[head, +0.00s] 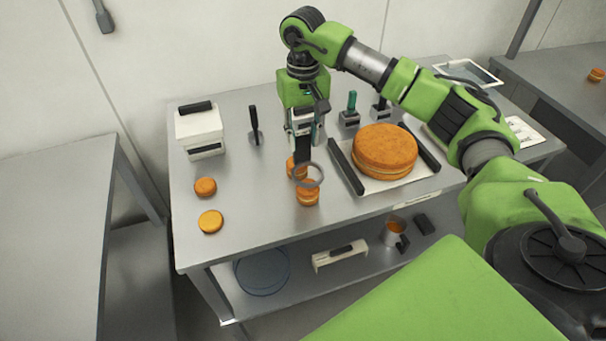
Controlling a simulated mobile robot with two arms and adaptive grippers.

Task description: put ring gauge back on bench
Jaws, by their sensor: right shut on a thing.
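The ring gauge (322,175) is a thin grey ring. My right gripper (303,155) points down over the middle of the bench (255,180), a grey metal table, and is shut on the ring gauge. The ring hangs just below the fingertips, in front of two small orange filled rounds (308,198). I cannot tell whether it touches them or the bench top. My left gripper is not in view.
A large orange round (385,150) sits on a tray between dark bars, right of the gripper. Two small rounds (205,187) (210,221) lie at the left. A white box (199,128), a dark spatula-like tool (254,125) and a green-handled tool (351,108) stand behind. Bare top lies left of the gripper.

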